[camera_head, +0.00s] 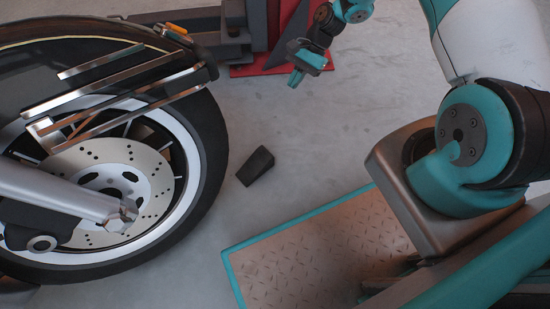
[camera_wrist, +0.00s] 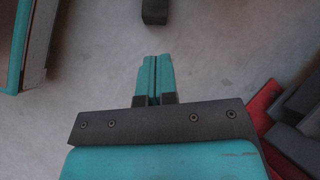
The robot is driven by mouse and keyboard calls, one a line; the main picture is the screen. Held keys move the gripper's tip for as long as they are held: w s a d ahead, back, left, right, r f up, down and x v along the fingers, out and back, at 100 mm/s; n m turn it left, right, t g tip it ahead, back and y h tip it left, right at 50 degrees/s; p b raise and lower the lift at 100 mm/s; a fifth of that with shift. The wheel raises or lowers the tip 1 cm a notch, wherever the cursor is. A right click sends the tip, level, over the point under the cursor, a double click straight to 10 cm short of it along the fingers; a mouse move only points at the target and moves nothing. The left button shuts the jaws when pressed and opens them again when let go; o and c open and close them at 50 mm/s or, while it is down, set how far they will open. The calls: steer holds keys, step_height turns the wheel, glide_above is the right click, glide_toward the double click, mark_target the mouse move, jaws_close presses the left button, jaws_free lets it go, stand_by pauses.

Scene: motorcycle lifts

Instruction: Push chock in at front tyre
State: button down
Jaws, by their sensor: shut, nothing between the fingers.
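The front tyre (camera_head: 212,150) of a motorcycle stands on the floor at the left in the head view, around a spoked wheel with a brake disc. A small black wedge-shaped chock (camera_head: 256,165) lies on the floor to the right of the tyre, with a narrow strip of floor between them. The chock also shows, cut off, at the top edge of the wrist view (camera_wrist: 154,11). My gripper (camera_head: 295,79) is up and to the right of the chock, apart from it. In the wrist view its teal fingers (camera_wrist: 154,75) are together and empty.
A red base (camera_head: 285,62) with dark grey lift parts (camera_head: 205,25) stands at the back, behind my gripper; it also shows at the right of the wrist view (camera_wrist: 266,105). A teal-edged tread-plate platform (camera_head: 310,250) lies at the lower right. Bare floor surrounds the chock.

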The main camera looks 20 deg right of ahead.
mark_target(261, 160)
step_height(261, 160, down, 15)
steer(key=s+d+m+y+b, duration=0.1)
steer(key=s+d+m+b, duration=0.15)
steer(key=b, duration=0.25)
steer(key=b+x, duration=0.2)
steer(key=x, duration=0.1)
steer(key=b+x, duration=0.2)
steer(key=x, duration=0.2)
steer(key=b+x, duration=0.2)
steer(key=x, duration=0.1)
steer(key=shift+w+a+f, duration=0.2)
steer(key=shift+w+f, duration=0.1)
steer(key=shift+f, duration=0.1)
steer(key=a+b, duration=0.1)
steer(key=s+a, duration=0.1)
steer(key=a, duration=0.1)
steer(key=shift+a+b, duration=0.1)
steer(key=shift+b, duration=0.3)
steer(key=shift+s+a+r, duration=0.15)
steer(key=shift+s+a, duration=0.05)
steer(key=shift+a, duration=0.25)
